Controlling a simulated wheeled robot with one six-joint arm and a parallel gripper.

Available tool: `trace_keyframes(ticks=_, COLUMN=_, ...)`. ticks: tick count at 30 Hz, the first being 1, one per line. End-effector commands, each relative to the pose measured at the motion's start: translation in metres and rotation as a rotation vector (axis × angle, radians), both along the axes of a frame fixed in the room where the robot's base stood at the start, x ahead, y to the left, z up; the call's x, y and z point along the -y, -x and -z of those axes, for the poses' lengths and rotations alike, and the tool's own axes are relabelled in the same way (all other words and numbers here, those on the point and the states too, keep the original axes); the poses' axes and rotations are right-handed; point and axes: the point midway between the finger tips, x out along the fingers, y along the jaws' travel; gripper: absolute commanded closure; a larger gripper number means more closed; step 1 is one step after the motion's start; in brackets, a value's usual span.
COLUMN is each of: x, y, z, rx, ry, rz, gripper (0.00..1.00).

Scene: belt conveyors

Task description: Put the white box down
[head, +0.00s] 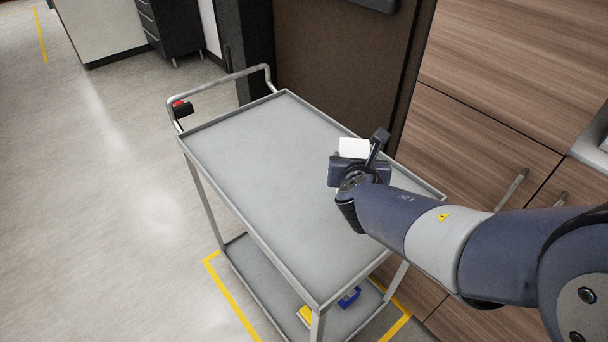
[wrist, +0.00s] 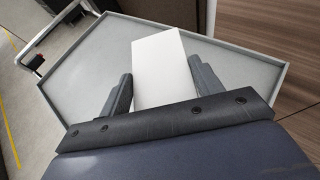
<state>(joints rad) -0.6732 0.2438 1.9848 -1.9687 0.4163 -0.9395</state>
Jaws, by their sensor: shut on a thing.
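The white box (head: 354,147) is in my gripper (head: 360,152), over the right side of a grey metal cart's top shelf (head: 250,160). In the wrist view the white box (wrist: 159,66) shows between the two dark fingers of my gripper (wrist: 160,85), which is shut on it. Its lower end is hidden by the gripper body. The cart top (wrist: 90,60) lies beyond and below the box. I cannot tell whether the box touches the shelf.
The cart top is otherwise bare, with a low raised rim. A push handle (head: 222,77) with a red item (head: 180,104) is at its far left end. Wooden cabinets (head: 500,70) stand close on the right. Blue and yellow items (head: 349,297) lie on the lower shelf.

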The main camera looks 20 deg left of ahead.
Motion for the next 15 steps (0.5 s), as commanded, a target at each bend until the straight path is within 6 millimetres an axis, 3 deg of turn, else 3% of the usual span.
trace_keyframes(ticks=6, x=-0.003, y=0.002, z=0.042, rx=-0.003, ry=0.004, rz=-0.009, gripper=0.71)
trace_keyframes(ticks=15, x=-0.002, y=0.002, z=0.076, rx=-0.001, ry=0.003, rz=-0.008, gripper=0.71)
